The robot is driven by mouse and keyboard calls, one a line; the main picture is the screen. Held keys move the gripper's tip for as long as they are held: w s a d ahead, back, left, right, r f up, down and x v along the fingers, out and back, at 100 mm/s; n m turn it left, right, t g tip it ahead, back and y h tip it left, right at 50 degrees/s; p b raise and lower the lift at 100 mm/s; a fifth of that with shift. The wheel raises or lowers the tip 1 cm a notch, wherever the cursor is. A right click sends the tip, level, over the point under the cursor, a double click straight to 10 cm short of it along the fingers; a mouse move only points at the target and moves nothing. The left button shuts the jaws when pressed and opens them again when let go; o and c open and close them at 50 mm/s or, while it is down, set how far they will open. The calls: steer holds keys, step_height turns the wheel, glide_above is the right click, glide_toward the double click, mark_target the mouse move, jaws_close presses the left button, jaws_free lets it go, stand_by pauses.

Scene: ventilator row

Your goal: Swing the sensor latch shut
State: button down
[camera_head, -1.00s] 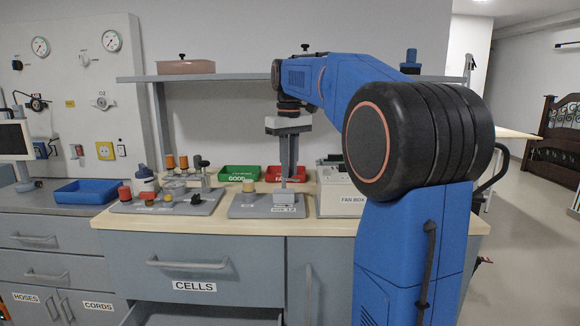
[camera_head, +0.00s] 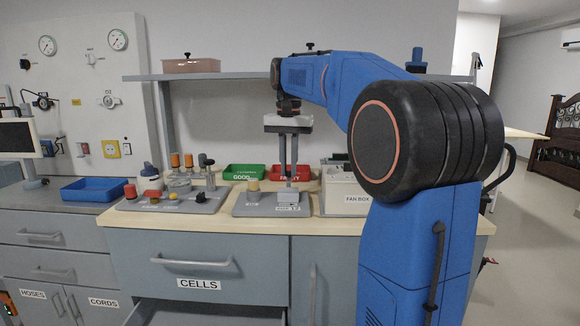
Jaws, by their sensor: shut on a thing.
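My gripper (camera_head: 289,178) points straight down over a grey plate (camera_head: 256,211) on the counter. Its two long fingers are shut, with their tips at a small light-grey block on the right half of the plate, which I take to be the sensor latch (camera_head: 288,194). The fingertips partly cover it, so its exact angle and how far it is swung cannot be told. A tan cylinder (camera_head: 253,186) stands upright on the plate's left half, apart from the fingers. A small label lies at the plate's front right.
A fixture board (camera_head: 130,205) with several knobs and cylinders is to the left. A FAN BOX (camera_head: 347,206) stands close on the right. Green (camera_head: 243,172) and red (camera_head: 290,172) bins sit behind. A shelf (camera_head: 230,77) hangs above. The drawer (camera_head: 205,314) below is open.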

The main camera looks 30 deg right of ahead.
steer(key=shift+w+m, duration=0.1)
steer(key=shift+m, duration=0.4)
steer(key=c, duration=1.7)
jaws_free()
steer(key=shift+c, duration=0.2)
steer(key=shift+r, duration=0.15)
